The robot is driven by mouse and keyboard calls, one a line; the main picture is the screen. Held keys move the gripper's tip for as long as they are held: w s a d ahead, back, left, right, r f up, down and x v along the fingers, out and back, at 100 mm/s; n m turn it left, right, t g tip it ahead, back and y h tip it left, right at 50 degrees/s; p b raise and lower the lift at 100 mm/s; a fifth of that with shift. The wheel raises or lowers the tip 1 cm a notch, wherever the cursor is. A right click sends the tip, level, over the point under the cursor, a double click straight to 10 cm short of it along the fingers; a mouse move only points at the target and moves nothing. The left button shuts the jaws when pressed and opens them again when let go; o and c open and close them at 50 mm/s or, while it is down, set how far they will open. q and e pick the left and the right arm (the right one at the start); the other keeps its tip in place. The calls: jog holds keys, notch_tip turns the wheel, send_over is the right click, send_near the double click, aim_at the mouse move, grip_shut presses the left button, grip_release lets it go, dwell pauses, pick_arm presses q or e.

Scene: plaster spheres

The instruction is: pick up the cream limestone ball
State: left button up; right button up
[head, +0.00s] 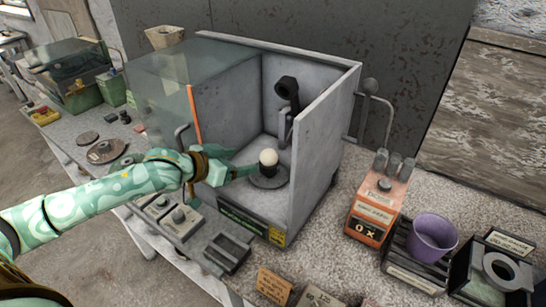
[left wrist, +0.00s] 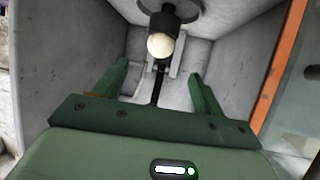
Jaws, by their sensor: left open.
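The cream limestone ball (head: 268,156) sits on a short dark post on a round dark base (head: 269,181) inside a grey open-fronted booth (head: 322,140). My left gripper (head: 246,164) reaches in from the left through the open front, its fingers near the ball. In the left wrist view the ball (left wrist: 160,45) shows beyond the two green fingertips, roughly centred between them, with the dark post behind it. My left gripper (left wrist: 159,75) is open and empty there, and neither finger visibly touches the ball. My right gripper is not in view.
The booth has a glass side with an orange edge (head: 193,113) close to my left arm. A black nozzle (head: 287,88) hangs behind the ball. An orange device (head: 378,205) and a purple cup (head: 433,236) stand to the right. Small control boxes (head: 172,214) sit in front.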

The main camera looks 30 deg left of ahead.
aim_at(263, 157)
pick_arm(q)
jog(key=b+x, duration=0.1)
jog(key=x, duration=0.5)
jog(key=shift+w+f, duration=0.2)
jog(key=shift+w+d+f, duration=0.15)
jog(key=shift+w, duration=0.25)
jog(key=b+x, duration=0.2)
jog(key=x, duration=0.3)
jog(key=shift+w, duration=0.1)
jog(key=c, duration=1.1)
